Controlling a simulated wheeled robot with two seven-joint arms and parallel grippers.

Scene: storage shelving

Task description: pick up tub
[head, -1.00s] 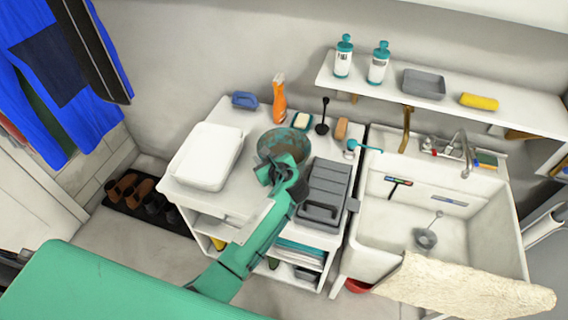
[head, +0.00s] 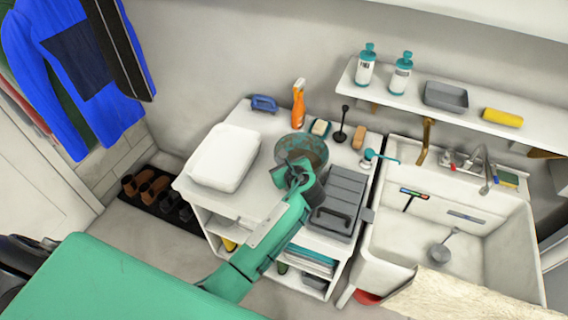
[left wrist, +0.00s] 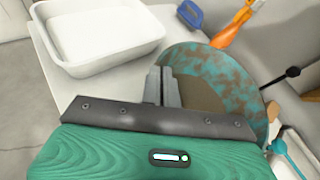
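The tub appears to be the round teal basin with rusty brown patches (head: 312,148) on the white cabinet top. In the left wrist view the tub (left wrist: 205,62) fills the centre right. My left gripper (head: 297,168) is at the tub's near side. In the left wrist view the left gripper's fingers (left wrist: 162,72) are close together at the tub's left rim, and the rim appears to run between them. The tub seems to rest on the cabinet; its underside is hidden. My right gripper is not in view.
A white basin (head: 225,157) stands left of the tub, and a grey lidded case (head: 343,192) right of it. Behind are an orange spray bottle (head: 298,105), a blue brush (head: 264,103) and a black-handled tool (head: 341,124). A sink (head: 450,225) lies right, below a wall shelf (head: 440,105).

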